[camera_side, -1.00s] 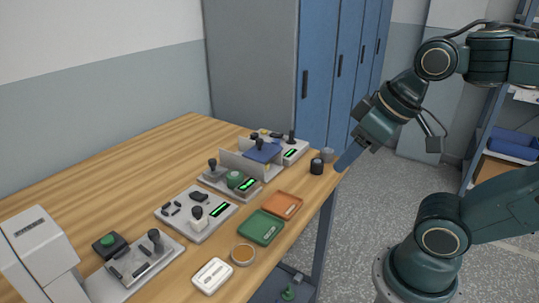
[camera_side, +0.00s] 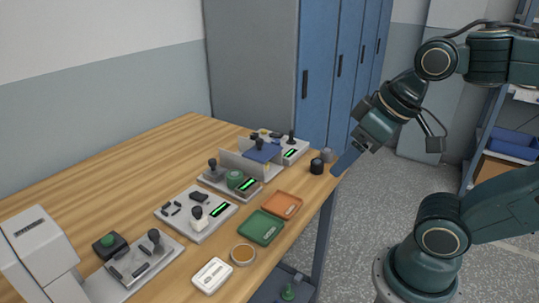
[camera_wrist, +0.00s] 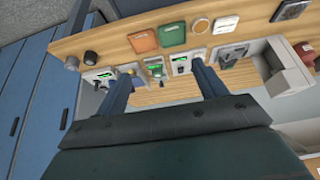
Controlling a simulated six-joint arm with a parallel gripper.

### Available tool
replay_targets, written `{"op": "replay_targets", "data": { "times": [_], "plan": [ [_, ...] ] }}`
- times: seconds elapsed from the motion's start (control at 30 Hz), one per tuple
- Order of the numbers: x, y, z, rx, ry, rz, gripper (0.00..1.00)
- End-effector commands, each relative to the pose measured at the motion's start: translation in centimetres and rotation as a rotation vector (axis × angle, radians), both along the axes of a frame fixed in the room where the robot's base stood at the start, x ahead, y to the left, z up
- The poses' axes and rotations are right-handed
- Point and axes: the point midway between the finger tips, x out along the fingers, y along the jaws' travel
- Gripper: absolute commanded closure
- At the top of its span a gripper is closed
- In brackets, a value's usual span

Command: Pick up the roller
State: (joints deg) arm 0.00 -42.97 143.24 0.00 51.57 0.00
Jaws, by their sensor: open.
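Two short cylinders stand upright near the table's far right corner in the side view: a black one (camera_side: 317,166) and a grey one (camera_side: 326,155). Either could be the roller; I cannot tell which. They also show as a pair of small cylinders (camera_wrist: 80,59) at the left in the wrist view. My gripper (camera_side: 348,160) is just beyond the table edge in the side view, to the right of the cylinders and apart from them. In the wrist view its two blue fingers (camera_wrist: 160,72) are spread wide with nothing held between them.
An orange tray (camera_side: 283,205), a green tray (camera_side: 260,227), a round dish (camera_side: 243,254) and a white box (camera_side: 212,276) line the near edge. Grey fixture plates (camera_side: 195,226) with knobs and green displays stand behind them. The back left of the wooden table (camera_side: 100,190) is clear.

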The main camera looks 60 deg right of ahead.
Motion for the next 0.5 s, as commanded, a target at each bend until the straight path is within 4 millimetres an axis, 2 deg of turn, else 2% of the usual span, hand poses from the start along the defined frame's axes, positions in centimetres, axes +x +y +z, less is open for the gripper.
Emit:
{"op": "replay_targets", "data": {
  "times": [0.27,0.5],
  "plan": [
    [1.1,-0.1,0.6,0.001,0.019,-0.005,0.29],
    [4.5,-0.4,2.1,0.002,0.074,-0.019,0.29]
  ]
}}
